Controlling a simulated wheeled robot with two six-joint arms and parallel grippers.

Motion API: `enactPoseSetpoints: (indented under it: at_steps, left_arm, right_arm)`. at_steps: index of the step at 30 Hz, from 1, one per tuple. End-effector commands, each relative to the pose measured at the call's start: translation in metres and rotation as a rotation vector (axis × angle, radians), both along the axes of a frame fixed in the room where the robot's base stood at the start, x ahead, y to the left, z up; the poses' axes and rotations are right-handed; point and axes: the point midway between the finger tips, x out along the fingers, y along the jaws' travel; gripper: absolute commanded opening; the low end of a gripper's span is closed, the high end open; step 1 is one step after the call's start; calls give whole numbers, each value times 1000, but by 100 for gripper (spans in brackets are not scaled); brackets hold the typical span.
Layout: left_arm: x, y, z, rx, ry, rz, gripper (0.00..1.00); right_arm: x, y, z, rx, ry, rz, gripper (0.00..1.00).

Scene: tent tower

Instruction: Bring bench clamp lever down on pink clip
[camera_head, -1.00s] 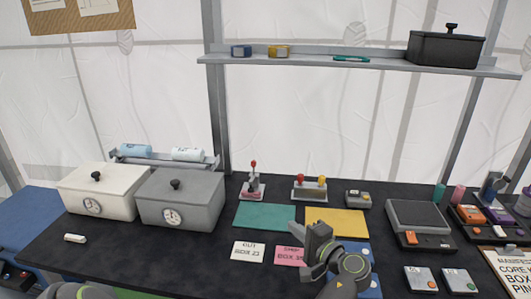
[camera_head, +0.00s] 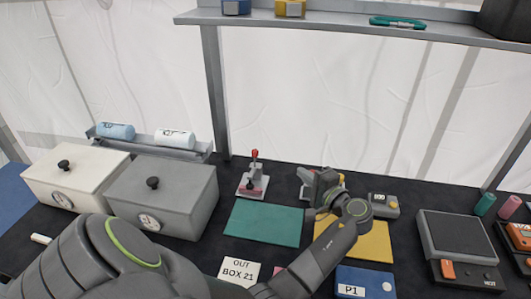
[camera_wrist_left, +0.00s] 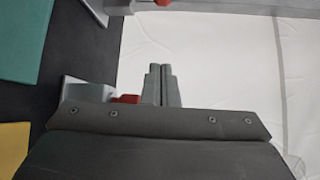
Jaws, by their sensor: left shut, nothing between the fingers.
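The bench clamp (camera_head: 252,184) stands behind the teal mat, with its red-knobbed lever (camera_head: 254,156) upright. The pink clip (camera_head: 251,191) shows low at the clamp's base; exactly how it sits is too small to tell. My left gripper (camera_head: 323,180) is shut and empty, to the right of the clamp and apart from it, in front of the two-lever block. In the left wrist view the shut fingers (camera_wrist_left: 161,85) show against the white wall; a red knob (camera_wrist_left: 125,98) is beside them, and part of the clamp (camera_wrist_left: 120,5) is at the top edge. My right gripper is out of view.
The teal mat (camera_head: 265,222) and yellow mat (camera_head: 370,243) lie in front. A small grey device (camera_head: 384,204) is right of the gripper. Grey (camera_head: 170,200) and white (camera_head: 75,175) lidded boxes stand left. A shelf (camera_head: 350,27) runs above.

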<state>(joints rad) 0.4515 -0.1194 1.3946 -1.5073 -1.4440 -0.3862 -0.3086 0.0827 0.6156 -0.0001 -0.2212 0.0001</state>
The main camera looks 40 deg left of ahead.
Motion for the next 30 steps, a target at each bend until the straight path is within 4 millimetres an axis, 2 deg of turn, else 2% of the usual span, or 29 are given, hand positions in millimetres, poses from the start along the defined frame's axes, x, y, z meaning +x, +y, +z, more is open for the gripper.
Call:
enactPoseSetpoints:
  at_steps: [1,5,11,23,24,30]
  left_arm:
    - [3,12,-2,6,-1,2,0]
    - [12,40,-5,6,-1,1,0]
    - [24,82,-10,6,-2,3,0]
    - [50,165,-21,4,-1,3,0]
    - [42,160,-13,-1,1,0,0]
    - [21,159,-11,-1,1,0,0]
  right_arm:
    - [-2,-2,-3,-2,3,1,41]
    - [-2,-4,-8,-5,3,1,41]
    - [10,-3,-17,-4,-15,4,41]
    - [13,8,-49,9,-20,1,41]
    - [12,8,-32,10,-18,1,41]
    - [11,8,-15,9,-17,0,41]
